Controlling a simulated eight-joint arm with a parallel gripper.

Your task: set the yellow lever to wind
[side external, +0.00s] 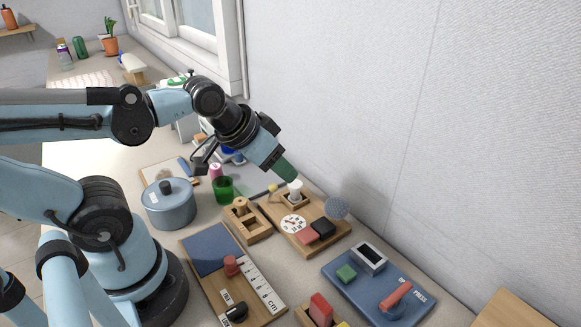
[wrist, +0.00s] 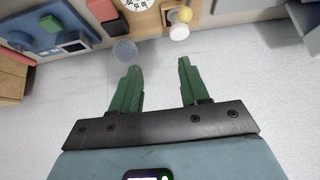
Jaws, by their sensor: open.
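The lever's base and any "wind" marking are not readable. My gripper (side external: 287,172) is above the board's back end, its green fingers angled down near the white cylinder. In the wrist view the gripper (wrist: 159,68) has its fingers apart with nothing between them.
A green cup (side external: 223,188) and blue pot (side external: 169,203) stand left. A blue panel (side external: 410,305) lies front right. The wall is close behind.

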